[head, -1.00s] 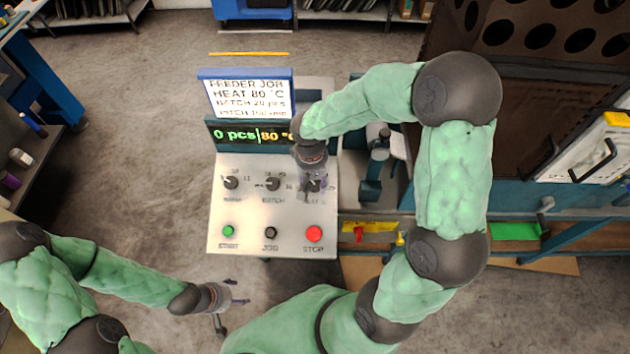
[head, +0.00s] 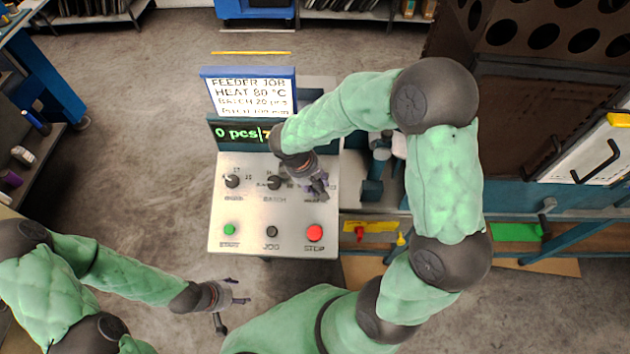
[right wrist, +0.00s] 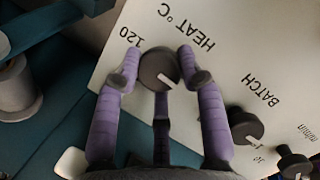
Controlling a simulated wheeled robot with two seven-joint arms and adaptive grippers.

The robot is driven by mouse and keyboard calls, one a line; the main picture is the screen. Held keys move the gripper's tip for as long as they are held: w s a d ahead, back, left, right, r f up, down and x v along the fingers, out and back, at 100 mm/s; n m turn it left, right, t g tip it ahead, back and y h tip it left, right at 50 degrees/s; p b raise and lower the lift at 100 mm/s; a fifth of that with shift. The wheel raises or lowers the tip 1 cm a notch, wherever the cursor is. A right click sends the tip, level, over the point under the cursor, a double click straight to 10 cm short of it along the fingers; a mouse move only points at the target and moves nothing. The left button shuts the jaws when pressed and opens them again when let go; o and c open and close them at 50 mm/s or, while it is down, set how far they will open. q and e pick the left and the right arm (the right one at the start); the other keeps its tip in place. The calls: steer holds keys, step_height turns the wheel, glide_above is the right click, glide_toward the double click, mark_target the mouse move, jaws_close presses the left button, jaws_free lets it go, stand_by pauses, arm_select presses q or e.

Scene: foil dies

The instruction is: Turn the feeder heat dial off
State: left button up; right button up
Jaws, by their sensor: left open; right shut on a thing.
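The heat dial (right wrist: 157,68) is a dark round knob with a white mark, below the printed HEAT °C label in the right wrist view. My right gripper (right wrist: 160,66) is shut on it, with purple fingers on either side. In the head view my right gripper (head: 318,186) covers the dial at the right of the panel's dial row. The panel's display (head: 238,133) reads 0 pcs and then a 7, with the rest hidden by my arm. My left gripper (head: 236,300) is open and empty, below and left of the panel.
The batch dial (head: 274,183) and another dial (head: 232,181) sit left of my right gripper. A green button (head: 229,230), a dark JOG button (head: 272,231) and a red STOP button (head: 314,232) lie below. The job sign (head: 249,93) stands behind, reading HEAT 80 °C.

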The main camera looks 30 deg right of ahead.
steer(key=shift+s+f+n, duration=0.1)
steer(key=shift+s+n, duration=0.05)
steer(key=shift+n, duration=0.25)
steer(key=o, duration=1.1)
steer(key=shift+o, duration=0.2)
steer(key=v, duration=1.2)
steer(key=shift+a+f, duration=0.1)
